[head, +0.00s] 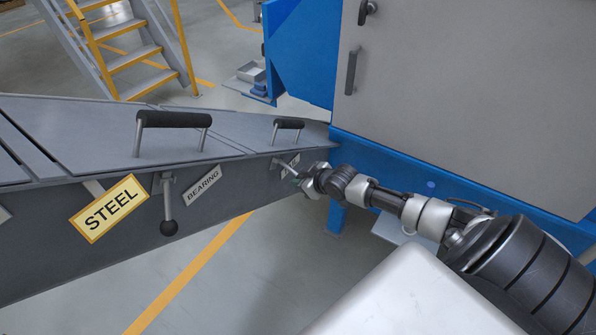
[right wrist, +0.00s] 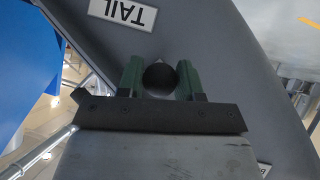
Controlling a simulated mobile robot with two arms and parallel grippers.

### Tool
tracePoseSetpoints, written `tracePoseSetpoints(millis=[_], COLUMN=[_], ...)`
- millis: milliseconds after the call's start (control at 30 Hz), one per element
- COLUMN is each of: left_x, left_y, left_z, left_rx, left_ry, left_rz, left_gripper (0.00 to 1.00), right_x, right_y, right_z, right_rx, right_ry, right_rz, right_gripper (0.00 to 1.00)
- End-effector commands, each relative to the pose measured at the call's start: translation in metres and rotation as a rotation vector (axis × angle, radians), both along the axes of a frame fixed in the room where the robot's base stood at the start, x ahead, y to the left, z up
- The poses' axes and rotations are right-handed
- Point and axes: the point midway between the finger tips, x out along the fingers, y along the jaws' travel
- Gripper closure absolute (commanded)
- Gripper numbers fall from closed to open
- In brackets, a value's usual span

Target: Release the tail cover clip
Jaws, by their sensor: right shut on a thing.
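The tail cover clip shows in the right wrist view as a black ball knob (right wrist: 159,78) below the TAIL label (right wrist: 124,13). My right gripper (head: 300,180) is at the far end of the grey trough's side, close under the tail plate. Its two green fingers (right wrist: 160,84) are shut on the knob, one on each side. In the head view the clip's thin rod (head: 281,163) runs from the trough side toward the gripper, which hides the knob. The tail cover (head: 265,128) with its black handle (head: 289,124) lies flat on the trough. My left gripper is out of view.
The bearing clip (head: 168,205) hangs straight down with its ball at the bottom, between the STEEL sign (head: 109,209) and the BEARING label (head: 203,186). A blue and grey cabinet (head: 450,90) stands just beyond my right arm. Yellow stairs (head: 135,60) stand behind the trough.

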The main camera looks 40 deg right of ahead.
Motion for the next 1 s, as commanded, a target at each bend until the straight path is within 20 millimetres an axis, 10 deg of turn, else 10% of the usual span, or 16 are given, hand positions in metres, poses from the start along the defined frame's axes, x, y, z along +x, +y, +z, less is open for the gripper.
tracePoseSetpoints(millis=[767, 800, 1000], left_x=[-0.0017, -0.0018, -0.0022], left_y=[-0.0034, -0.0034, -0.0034], left_z=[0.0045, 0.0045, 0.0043], left_rx=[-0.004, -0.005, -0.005], left_ry=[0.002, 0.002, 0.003], left_rz=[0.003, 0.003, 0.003], left_gripper=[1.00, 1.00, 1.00], right_x=[0.0066, 0.0066, 0.0051], right_y=[-0.0092, -0.0092, -0.0082], right_z=[0.0187, 0.0187, 0.0162], right_rx=[-0.001, -0.001, -0.001], right_ry=[-0.026, -0.027, -0.020], right_rz=[-0.006, -0.005, -0.004], right_gripper=[1.00, 0.63, 0.39])
